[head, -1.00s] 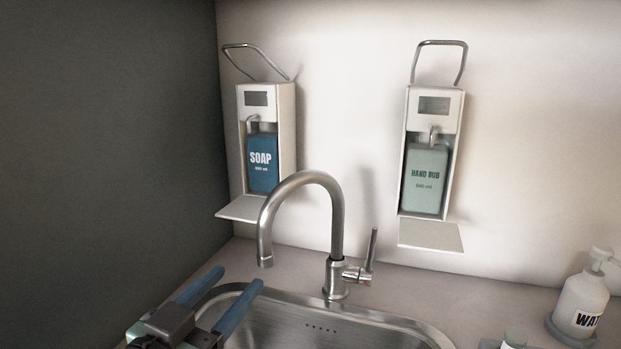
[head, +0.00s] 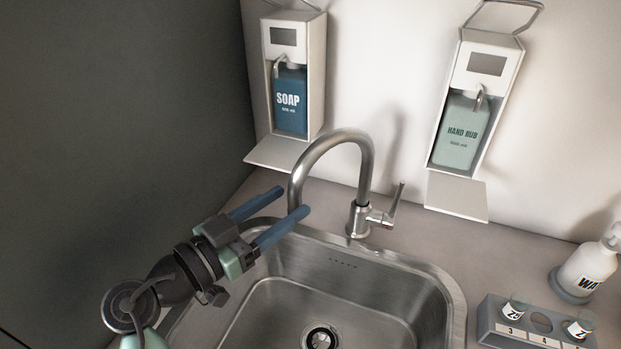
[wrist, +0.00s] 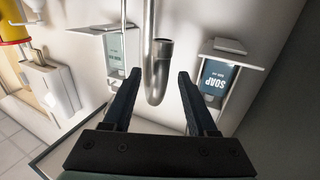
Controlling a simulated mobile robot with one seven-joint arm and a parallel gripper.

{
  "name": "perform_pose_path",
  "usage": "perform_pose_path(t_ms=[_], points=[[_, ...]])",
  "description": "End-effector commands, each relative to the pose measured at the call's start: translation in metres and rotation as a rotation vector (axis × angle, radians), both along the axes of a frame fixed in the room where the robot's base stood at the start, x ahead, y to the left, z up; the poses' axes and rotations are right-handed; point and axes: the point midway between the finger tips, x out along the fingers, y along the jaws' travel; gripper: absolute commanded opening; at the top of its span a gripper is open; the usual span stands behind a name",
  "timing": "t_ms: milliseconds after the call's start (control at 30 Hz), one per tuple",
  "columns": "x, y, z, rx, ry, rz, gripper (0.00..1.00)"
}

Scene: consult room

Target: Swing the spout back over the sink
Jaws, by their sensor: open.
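The brushed-metal spout (head: 331,138) arches up from the tap base (head: 358,220) at the back of the sink (head: 448,285). Its outlet end hangs to the left, near the sink's back left corner, partly hidden by my gripper. My gripper (head: 294,200) is open, its two blue fingers reaching from the left to the spout's down-turned end. In the wrist view, the spout (wrist: 158,90) shows upside down in the gap between my fingers (wrist: 159,74). I see no closed grip on it, and cannot tell whether either finger touches it.
The tap lever (head: 396,205) stands right of the base. A soap dispenser (head: 297,60) and a hand rub dispenser (head: 487,64) hang on the back wall, their trays above the counter. A vial rack (head: 490,325) and a white pump bottle (head: 584,272) stand at right. A dark wall (head: 110,120) bounds the left.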

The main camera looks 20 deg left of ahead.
Motion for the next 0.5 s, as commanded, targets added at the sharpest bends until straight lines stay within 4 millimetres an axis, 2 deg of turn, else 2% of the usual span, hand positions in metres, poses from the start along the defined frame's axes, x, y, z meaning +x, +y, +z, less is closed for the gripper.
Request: perform_pose_path(t_ms=[33,200,333,500], points=[[0.011,-0.006,0.003,-0.001,0.0,-0.005,0.58],[0.037,-0.018,0.002,0.001,0.001,-0.002,0.58],[0.05,-0.023,0.001,0.0,0.0,-0.001,0.58],[0.056,-0.026,0.001,0.0,0.0,0.001,0.58]])
